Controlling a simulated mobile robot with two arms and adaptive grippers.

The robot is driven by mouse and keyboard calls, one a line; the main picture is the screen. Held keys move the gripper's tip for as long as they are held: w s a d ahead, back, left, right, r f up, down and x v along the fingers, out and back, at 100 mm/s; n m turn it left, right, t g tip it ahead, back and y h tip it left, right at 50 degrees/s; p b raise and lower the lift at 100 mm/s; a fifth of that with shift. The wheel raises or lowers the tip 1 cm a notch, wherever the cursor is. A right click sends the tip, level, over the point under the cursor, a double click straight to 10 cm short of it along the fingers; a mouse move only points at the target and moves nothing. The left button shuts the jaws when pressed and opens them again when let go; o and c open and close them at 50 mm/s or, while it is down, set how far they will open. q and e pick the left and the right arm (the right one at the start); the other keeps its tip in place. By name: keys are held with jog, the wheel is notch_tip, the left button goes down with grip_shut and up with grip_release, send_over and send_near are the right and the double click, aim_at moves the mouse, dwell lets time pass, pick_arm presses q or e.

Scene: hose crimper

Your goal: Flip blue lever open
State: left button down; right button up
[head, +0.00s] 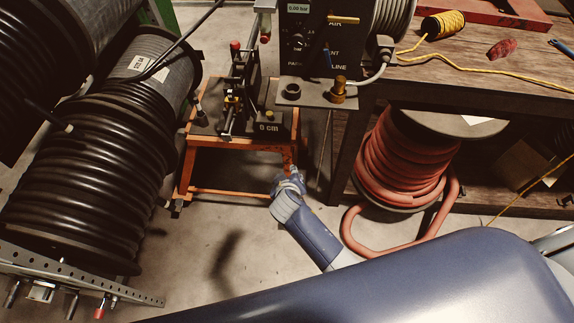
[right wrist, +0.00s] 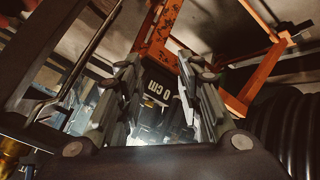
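My right gripper (head: 289,178) is low in front of the orange stand, below the panel and apart from the blue lever. In the right wrist view its two fingers (right wrist: 160,95) are spread with a gap between them, and a "0 cm" label shows behind. I cannot make out the blue lever in that view. My left gripper is not in view.
The orange stand (head: 188,165) carries the crimper (head: 240,95). A metal shelf with a brass fitting (head: 338,90) juts out under the panel. Black hose reels (head: 90,185) fill the left. A red hose reel (head: 400,160) stands under the wooden bench (head: 480,80) at right.

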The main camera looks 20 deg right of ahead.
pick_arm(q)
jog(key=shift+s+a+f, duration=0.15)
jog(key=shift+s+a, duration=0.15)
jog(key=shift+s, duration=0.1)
pick_arm(e)
jog(key=shift+s+a+f, duration=0.2)
jog(key=shift+s+f, duration=0.25)
jog(key=shift+f, duration=0.2)
jog(key=shift+s+a+f, duration=0.2)
jog(key=shift+s+f, duration=0.2)
jog(key=shift+f, duration=0.2)
